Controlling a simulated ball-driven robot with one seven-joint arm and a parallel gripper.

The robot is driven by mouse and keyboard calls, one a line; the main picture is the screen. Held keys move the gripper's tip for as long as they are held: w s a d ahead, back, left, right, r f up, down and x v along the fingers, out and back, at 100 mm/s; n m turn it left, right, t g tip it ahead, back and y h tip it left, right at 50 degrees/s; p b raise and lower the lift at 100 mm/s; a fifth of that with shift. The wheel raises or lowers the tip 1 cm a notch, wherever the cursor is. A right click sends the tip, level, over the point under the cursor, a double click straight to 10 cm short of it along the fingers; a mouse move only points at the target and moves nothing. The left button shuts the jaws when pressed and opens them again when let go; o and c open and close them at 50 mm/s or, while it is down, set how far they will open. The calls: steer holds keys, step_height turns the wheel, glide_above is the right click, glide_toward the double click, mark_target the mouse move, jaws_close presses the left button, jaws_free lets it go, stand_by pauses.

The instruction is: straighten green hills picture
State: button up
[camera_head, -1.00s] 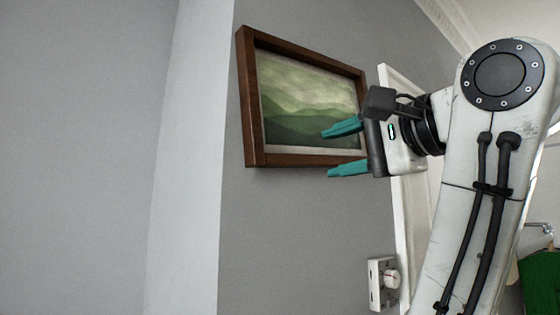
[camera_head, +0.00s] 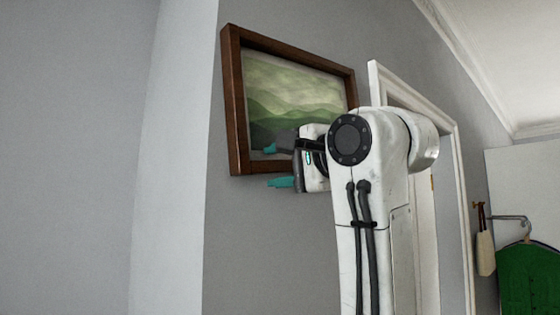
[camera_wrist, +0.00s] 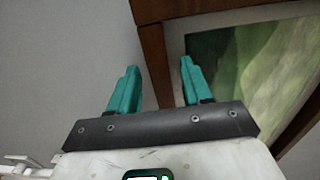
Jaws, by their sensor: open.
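The green hills picture (camera_head: 291,97), in a dark brown wooden frame (camera_head: 236,110), hangs on the grey wall. Its left side is not parallel to the wall corner; its top leans left. My gripper (camera_head: 275,166) is open with teal fingers at the frame's bottom edge. The upper finger overlaps the picture's lower part in view, and the lower finger is below the frame. In the wrist view, a frame bar (camera_wrist: 153,55) shows between and beyond the fingertips (camera_wrist: 159,68). I cannot tell whether they touch it. My arm hides the bottom right corner.
A white wall edge (camera_head: 175,150) stands left of the picture. A white door frame (camera_head: 462,200) is to the right. Farther right, a green garment (camera_head: 528,283) hangs by a hook. The wall below the picture (camera_head: 270,250) is clear.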

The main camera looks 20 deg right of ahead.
steer(key=shift+c, duration=0.5)
jaws_close()
steer(key=shift+a, duration=0.1)
steer(key=shift+s+a+r+m, duration=0.25)
steer(key=shift+a+r+m, duration=0.45)
steer(key=shift+a+m, duration=0.1)
steer(key=shift+d, duration=0.1)
steer(key=shift+o, duration=0.5)
jaws_free()
